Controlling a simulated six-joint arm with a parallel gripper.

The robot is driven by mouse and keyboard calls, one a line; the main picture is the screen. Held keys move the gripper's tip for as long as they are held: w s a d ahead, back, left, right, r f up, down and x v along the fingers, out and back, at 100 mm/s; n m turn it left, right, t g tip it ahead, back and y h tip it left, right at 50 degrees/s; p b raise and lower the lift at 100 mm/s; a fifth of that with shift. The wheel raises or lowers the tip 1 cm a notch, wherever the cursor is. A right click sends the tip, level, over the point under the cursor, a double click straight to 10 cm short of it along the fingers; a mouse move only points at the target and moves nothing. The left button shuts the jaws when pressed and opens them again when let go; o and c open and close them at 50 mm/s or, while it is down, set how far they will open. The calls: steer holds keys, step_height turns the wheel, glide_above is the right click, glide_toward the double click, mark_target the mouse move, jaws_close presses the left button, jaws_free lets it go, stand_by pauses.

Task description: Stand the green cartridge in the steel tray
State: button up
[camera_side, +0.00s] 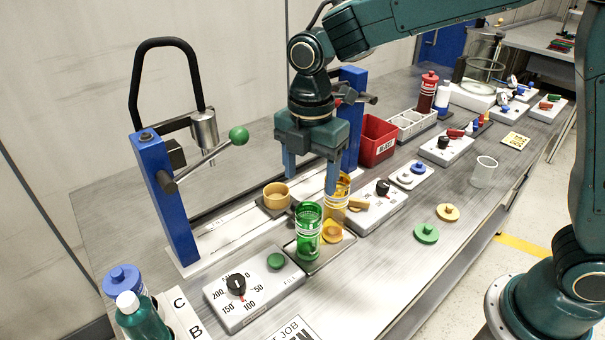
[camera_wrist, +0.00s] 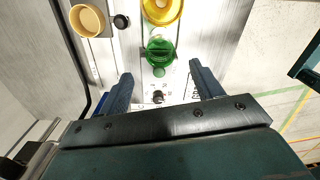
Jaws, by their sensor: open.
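The green cartridge (camera_side: 308,232) is a clear green cylinder. It stands upright at the left part of the small steel tray (camera_side: 316,263), and its base appears to rest in it. In the wrist view the green cartridge (camera_wrist: 160,58) shows from above, just beyond my fingertips. A yellow cartridge (camera_side: 337,197) stands close behind it, with a yellow-orange round piece (camera_side: 331,231) at its foot. The yellow cartridge also shows at the top edge of the wrist view (camera_wrist: 161,8). My gripper (camera_side: 311,182) is open and empty, above and behind the green cartridge, apart from it.
A blue-posted press frame (camera_side: 165,195) with a green-knobbed lever (camera_side: 238,135) stands behind. A tan cup (camera_side: 276,196) sits on its base. Dial boxes (camera_side: 250,290) (camera_side: 376,208) flank the tray. Green and yellow lids (camera_side: 426,233) (camera_side: 447,212) lie at right front. The bench front is mostly clear.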

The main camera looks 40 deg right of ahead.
steer(key=s+d+r+m+t, duration=0.3)
steer(key=s+d+r+m, duration=0.5)
steer(key=s+d+m, duration=0.15)
steer(key=s+d+m+t, duration=0.2)
steer(key=s+d+m, duration=0.4)
steer(key=s+m, duration=0.5)
steer(key=shift+s+d+f+t, duration=0.15)
steer(key=shift+s+d+t, duration=0.15)
steer(key=shift+s, duration=0.35)
